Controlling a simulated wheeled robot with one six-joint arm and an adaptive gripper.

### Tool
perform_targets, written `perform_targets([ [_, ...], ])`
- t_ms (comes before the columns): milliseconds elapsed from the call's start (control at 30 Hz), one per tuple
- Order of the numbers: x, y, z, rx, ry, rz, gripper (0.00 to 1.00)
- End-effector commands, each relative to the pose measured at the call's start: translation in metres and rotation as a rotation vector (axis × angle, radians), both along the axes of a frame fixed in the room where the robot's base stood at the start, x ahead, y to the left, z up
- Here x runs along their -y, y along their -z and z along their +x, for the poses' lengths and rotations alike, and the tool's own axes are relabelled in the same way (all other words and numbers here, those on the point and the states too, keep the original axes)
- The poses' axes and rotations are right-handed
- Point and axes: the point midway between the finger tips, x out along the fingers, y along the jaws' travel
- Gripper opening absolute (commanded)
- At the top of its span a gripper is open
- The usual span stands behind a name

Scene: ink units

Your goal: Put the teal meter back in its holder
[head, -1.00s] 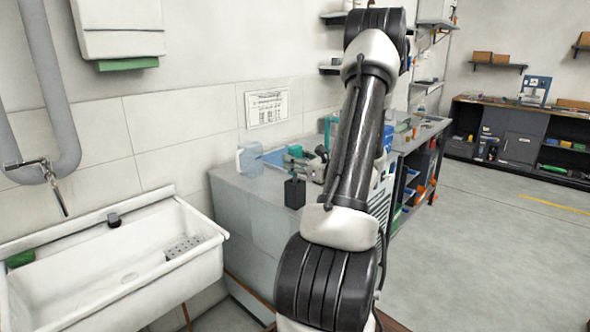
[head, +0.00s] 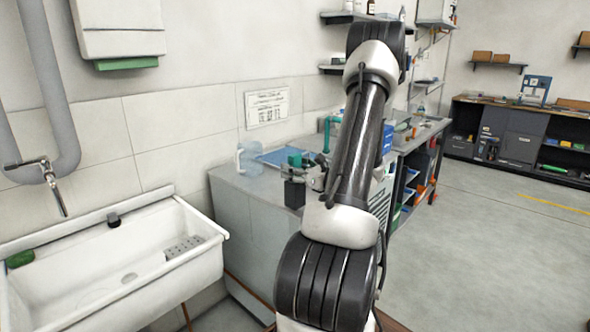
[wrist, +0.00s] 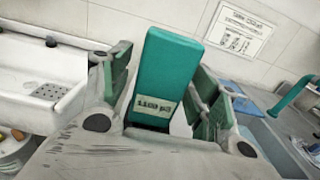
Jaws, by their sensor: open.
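The teal meter (wrist: 166,72) stands between the two fingers of my gripper (wrist: 162,88) in the wrist view, its pale label facing me. Gaps show between it and both finger pads; the gripper is open. In the head view the meter (head: 294,157) is upright above the small black holder (head: 294,194), at the counter's front edge. My gripper (head: 314,176) is just right of it, partly hidden by my arm. A dark edge shows under the meter in the wrist view; how deep the meter sits in the holder cannot be told.
A clear blue-tinted jug (head: 249,158) and a blue tray (head: 285,156) are behind on the grey counter (head: 240,188). A teal upright stand (head: 327,134) is at the back right. A white sink (head: 120,262) is left of the counter, with a gap between.

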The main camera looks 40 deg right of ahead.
Motion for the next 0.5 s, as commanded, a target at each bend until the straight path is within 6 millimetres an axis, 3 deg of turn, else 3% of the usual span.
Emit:
perform_targets([
  [167,0.003,-0.001,-0.02,-0.001,0.004,0.001,0.61],
  [500,0.008,-0.001,-0.094,0.0,0.004,0.0,0.61],
])
